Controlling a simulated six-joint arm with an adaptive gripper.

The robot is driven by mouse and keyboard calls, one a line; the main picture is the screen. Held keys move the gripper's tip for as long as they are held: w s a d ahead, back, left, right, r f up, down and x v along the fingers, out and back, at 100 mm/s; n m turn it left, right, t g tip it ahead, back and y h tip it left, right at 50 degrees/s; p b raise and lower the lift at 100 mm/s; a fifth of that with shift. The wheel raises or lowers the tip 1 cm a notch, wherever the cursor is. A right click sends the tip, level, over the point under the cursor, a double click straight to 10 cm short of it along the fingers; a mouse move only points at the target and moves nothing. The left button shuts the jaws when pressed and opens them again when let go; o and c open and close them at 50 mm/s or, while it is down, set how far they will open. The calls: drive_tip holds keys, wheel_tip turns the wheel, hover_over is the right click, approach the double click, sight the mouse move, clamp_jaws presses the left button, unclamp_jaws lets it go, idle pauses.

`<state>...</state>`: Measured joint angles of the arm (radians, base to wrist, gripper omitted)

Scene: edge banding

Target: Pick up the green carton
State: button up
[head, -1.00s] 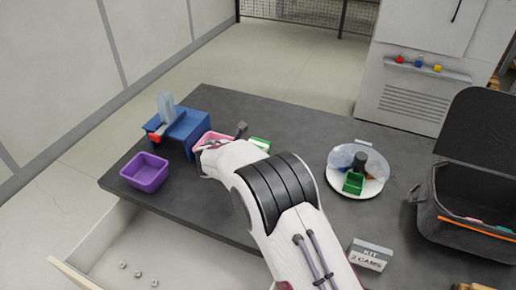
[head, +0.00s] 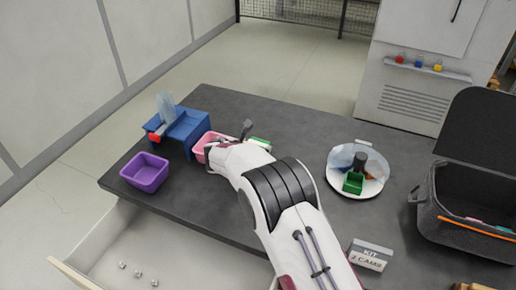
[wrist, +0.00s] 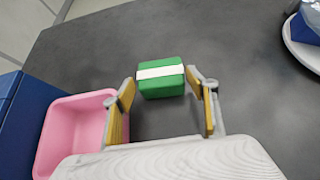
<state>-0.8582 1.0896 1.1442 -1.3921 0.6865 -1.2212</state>
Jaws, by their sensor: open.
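The green carton (wrist: 161,77) with a white band across its top lies on the dark table, near the middle of the wrist view. In the head view only a small part of the carton (head: 260,142) shows behind my arm. My gripper (wrist: 171,86) is open and empty. Its two yellow-padded fingers point toward the carton, one to each side of its near end. I cannot tell how high the fingertips are above the table. In the head view the fingers are mostly hidden by my own arm.
A pink bin (wrist: 69,128) stands close left of my gripper, beside a blue stand (head: 183,127). A purple bin (head: 146,172) is further left. An open dark case (head: 463,215) stands far right.

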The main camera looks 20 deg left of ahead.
sight(258, 143)
drive_tip(key=shift+w+d+f, duration=0.1)
drive_tip(key=shift+w+f, duration=0.2)
drive_tip(key=shift+w, duration=0.5)
drive_tip(key=shift+x, duration=0.95)
drive_tip(key=c, duration=0.8)
